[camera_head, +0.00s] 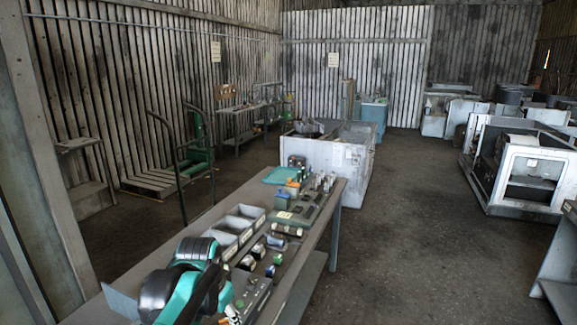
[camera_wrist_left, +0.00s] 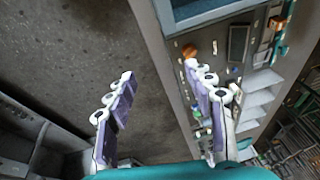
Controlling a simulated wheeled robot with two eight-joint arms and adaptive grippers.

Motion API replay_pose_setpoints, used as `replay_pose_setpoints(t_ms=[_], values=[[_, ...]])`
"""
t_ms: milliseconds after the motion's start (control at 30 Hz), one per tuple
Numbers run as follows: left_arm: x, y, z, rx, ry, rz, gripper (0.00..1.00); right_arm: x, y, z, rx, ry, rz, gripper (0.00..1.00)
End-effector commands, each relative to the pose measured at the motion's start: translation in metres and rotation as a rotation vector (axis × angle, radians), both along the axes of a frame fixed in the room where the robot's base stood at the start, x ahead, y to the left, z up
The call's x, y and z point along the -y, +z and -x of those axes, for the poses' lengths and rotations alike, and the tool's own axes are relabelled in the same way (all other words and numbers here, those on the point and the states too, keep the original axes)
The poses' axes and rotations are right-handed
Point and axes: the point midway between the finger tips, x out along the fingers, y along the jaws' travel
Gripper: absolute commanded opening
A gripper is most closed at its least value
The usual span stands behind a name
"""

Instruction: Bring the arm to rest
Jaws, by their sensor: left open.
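My left arm (camera_head: 190,282), black and teal, comes in at the lower left of the head view, over the near end of the workbench (camera_head: 315,240). In the left wrist view my left gripper (camera_wrist_left: 159,69) is open. Its two fingers with purple pads and white joints stand well apart, and nothing is between them. Dark floor (camera_wrist_left: 90,40) shows behind and between the fingers, with the bench edge and small parts behind the right finger. My right arm and gripper are not in view.
The bench holds grey bins (camera_head: 238,226), small parts and a teal mat (camera_head: 283,175). A white housing (camera_head: 353,158) stands past its far end. Another white-framed unit (camera_head: 530,185) stands at right. A green cart (camera_head: 197,155) stands at left. The floor (camera_head: 410,220) between is clear.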

Motion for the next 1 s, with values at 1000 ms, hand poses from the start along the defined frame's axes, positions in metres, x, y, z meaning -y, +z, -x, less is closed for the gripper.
replay_pose_setpoints(t_ms=[1000], values=[[-0.019, -0.105, 0.173, 0.329, 0.452, 0.208, 0.53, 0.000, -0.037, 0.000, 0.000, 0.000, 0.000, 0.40]])
